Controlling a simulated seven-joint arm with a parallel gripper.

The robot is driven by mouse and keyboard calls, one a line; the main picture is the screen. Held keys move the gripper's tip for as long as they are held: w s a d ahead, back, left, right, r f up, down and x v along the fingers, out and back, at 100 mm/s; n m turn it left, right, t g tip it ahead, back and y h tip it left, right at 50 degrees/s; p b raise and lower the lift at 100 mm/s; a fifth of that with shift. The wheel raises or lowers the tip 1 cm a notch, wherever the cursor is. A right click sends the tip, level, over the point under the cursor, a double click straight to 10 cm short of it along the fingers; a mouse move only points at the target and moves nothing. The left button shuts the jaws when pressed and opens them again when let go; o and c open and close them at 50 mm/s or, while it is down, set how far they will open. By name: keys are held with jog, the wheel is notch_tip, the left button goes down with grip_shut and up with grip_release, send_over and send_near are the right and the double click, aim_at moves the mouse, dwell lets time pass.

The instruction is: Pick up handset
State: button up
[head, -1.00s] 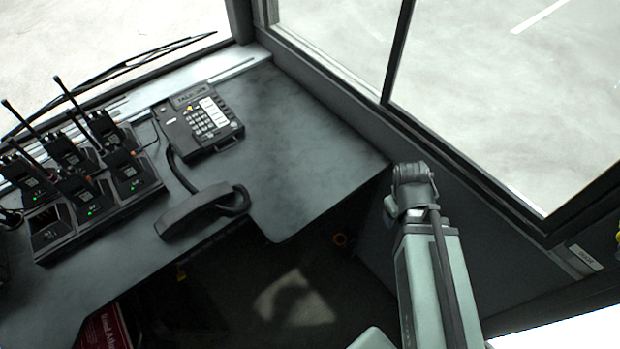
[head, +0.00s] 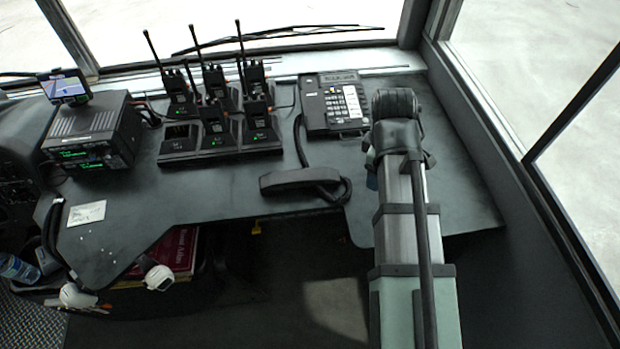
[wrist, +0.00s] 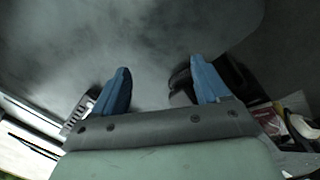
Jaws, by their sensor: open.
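The black handset (head: 298,179) lies on the dark desk near its front edge in the head view. Its coiled cord loops at its right end and runs up toward the phone base (head: 333,103). In the wrist view a dark shape that looks like the handset (wrist: 234,76) is partly hidden behind the right finger. The phone base (wrist: 76,115) shows beyond the left finger.
A charger rack (head: 222,150) with several radios stands left of the phone. A boxy radio unit (head: 94,135) with a small screen (head: 66,86) is farther left. A white note (head: 86,213) lies on the desk. The desk right of my arm is clear up to the side wall.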

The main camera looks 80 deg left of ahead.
aim_at(298, 175)
jog(key=s+a+r+n+g+h, duration=0.1)
jog(key=s+a+r+n, duration=0.25)
jog(key=s, duration=0.45)
jog(key=s+a+r+n, duration=0.2)
jog(key=s+n, duration=0.2)
jog(key=s, duration=0.5)
jog(key=f, duration=0.8)
jog(key=shift+s+f, duration=0.1)
jog(key=shift+s, duration=0.1)
jog(key=shift+s+a+f, duration=0.1)
jog(key=shift+s+f, duration=0.1)
jog(key=shift+f, duration=1.1)
jog(key=shift+s+f, duration=0.15)
jog(key=shift+f, duration=1.15)
jog(key=c, duration=1.2)
jog(key=shift+c, duration=0.2)
jog(key=shift+r, duration=0.1)
